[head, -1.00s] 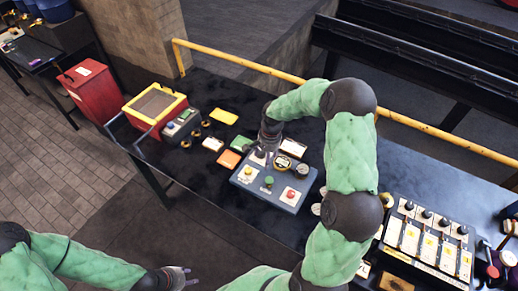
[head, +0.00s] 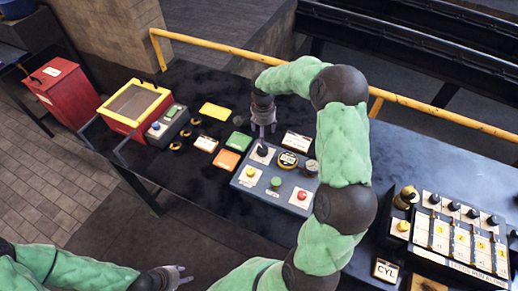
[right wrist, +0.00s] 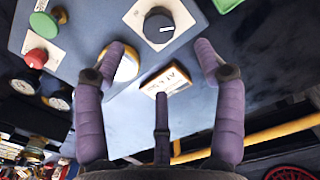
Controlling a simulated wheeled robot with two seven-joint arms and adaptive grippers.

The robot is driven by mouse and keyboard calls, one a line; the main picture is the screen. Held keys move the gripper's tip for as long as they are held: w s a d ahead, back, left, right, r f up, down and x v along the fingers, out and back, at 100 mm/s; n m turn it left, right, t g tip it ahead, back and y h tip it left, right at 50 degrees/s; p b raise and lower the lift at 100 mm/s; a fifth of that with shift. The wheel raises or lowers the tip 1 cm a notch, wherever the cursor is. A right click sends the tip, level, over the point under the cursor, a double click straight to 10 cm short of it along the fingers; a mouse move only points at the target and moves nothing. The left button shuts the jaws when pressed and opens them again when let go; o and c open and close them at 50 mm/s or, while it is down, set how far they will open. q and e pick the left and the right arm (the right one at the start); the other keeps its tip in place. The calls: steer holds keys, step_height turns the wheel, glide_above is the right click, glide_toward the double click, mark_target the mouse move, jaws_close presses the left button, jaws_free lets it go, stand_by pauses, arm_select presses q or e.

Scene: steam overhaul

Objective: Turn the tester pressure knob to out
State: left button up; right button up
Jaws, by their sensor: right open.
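The tester is a blue-grey box (head: 239,181) on the dark bench. Its black knob (head: 263,150) sits on a white plate at the top left of the panel, and it also shows in the right wrist view (right wrist: 158,27) with a pale pointer mark. I cannot read the setting. My right gripper (head: 263,130) is open and empty, just behind the knob and apart from it. In the right wrist view its purple fingers (right wrist: 160,62) are spread wide, with the knob beyond them. My left gripper (head: 186,273) is open and empty at the front, away from the bench.
The panel also has a round gauge (head: 288,160), a yellow button (head: 250,172), a green button (head: 275,182) and a red button (head: 302,194). A white label plate (head: 297,142) stands behind it. A yellow rail (head: 215,47) runs along the bench's back.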

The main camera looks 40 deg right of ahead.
mark_target(263, 148)
steer(key=shift+s+f, duration=0.1)
steer(key=shift+f, duration=0.45)
step_height(263, 148, down, 10)
steer(key=shift+r+b, duration=0.2)
steer(key=shift+b, duration=0.15)
steer(key=c, duration=1.1)
